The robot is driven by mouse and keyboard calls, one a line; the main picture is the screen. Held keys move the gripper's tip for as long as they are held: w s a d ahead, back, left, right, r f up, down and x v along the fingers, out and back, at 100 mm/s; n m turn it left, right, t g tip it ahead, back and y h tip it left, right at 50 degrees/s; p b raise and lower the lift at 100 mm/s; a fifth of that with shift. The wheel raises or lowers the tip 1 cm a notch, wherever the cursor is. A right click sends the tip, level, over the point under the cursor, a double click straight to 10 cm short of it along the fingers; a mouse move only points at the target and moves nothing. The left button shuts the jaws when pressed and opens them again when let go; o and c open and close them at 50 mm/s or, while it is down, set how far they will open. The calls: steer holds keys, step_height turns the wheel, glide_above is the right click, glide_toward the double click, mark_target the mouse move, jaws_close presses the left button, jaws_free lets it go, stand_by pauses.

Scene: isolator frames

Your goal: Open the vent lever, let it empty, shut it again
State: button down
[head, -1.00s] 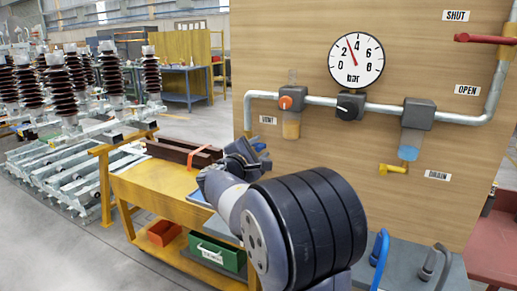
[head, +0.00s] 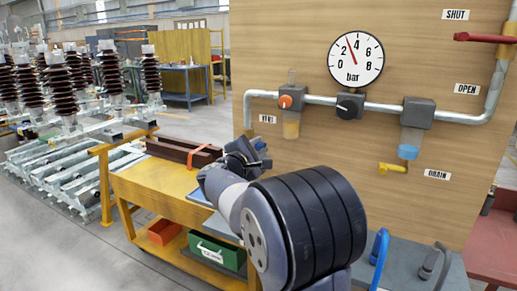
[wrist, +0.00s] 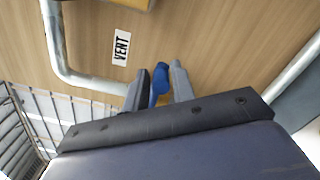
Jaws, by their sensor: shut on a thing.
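The blue vent lever (wrist: 160,78) shows between my two dark fingers in the wrist view, below the VENT label (wrist: 121,47). My gripper (wrist: 159,88) is shut on it. In the head view my gripper (head: 247,153) is in front of the board's lower left edge, under the VENT label (head: 267,119). A bit of the blue lever (head: 261,147) shows past it. The fingers hide most of the lever, so its exact angle is hard to tell. The gauge (head: 356,60) reads between 2 and 4 bar.
A regulator with an orange knob (head: 286,102) and amber bowl is above the gripper. A bowl with a blue lower part (head: 408,152) hangs right, above a yellow drain lever (head: 393,168). A red lever (head: 485,38) is top right. A yellow cart (head: 160,190) stands left.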

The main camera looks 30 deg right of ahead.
steer(key=shift+f+m+b, duration=0.3)
steer(key=shift+f+b, duration=0.2)
steer(key=shift+b, duration=0.3)
steer(key=shift+f+m+b, duration=0.3)
steer(key=shift+f+b, duration=0.1)
steer(key=shift+b, duration=0.35)
steer(key=w+a+f+m+b, duration=0.4)
steer(key=m+b, duration=1.2)
steer(key=b, duration=0.6)
steer(key=shift+w+a+f+m+b, duration=0.15)
steer(key=shift+w+f+m+b, duration=0.2)
steer(key=shift+w+f, duration=0.2)
steer(key=shift+w+r, duration=0.1)
steer(key=shift+r, duration=0.15)
